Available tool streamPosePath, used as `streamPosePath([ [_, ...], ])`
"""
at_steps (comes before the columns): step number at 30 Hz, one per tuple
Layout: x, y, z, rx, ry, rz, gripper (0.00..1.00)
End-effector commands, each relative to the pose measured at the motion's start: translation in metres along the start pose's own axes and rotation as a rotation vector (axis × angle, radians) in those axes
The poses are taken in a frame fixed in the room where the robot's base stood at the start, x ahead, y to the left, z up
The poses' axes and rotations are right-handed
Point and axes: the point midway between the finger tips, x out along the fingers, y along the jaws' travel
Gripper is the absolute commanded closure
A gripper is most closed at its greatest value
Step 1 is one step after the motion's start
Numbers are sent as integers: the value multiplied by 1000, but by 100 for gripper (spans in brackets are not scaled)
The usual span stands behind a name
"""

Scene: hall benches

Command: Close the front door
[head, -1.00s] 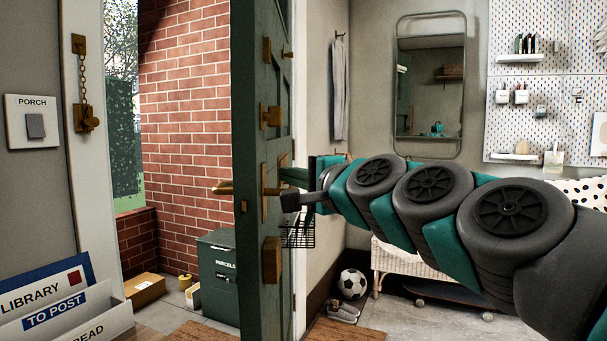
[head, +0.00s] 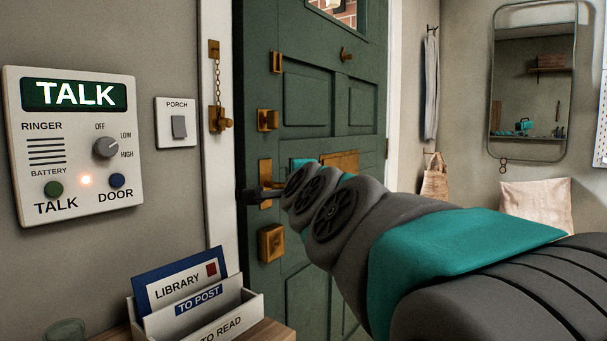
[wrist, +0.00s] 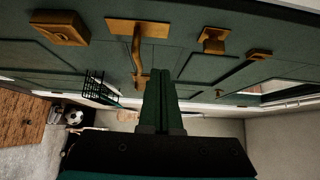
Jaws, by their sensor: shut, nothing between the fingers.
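The green front door (head: 308,100) stands in its white frame (head: 221,175), shut or very nearly so; I cannot tell if it is latched. Its brass handle plate (head: 265,170) is partly behind the end of my arm. The curved brass handle (wrist: 137,45) shows fully in the wrist view. My gripper (wrist: 162,72) is shut and empty, with its fingers pointing at the door just beside the handle. I cannot tell if they touch the door.
A door chain (head: 217,85) hangs on the frame. An intercom panel (head: 75,145) and porch switch (head: 178,123) are on the left wall. A letter rack (head: 215,320) stands at the front left. A wire basket (wrist: 98,87) is on the door's inside.

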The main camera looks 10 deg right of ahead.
Motion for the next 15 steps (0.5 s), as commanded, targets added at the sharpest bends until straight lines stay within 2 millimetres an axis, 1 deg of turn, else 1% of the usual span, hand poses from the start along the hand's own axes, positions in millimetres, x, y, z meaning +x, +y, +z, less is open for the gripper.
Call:
streamPosePath([
  [1,7,0,7,-3,-1,2,100],
  [6,22,-2,24,-2,0,-2,100],
  [15,39,0,40,-2,1,-1,100],
])
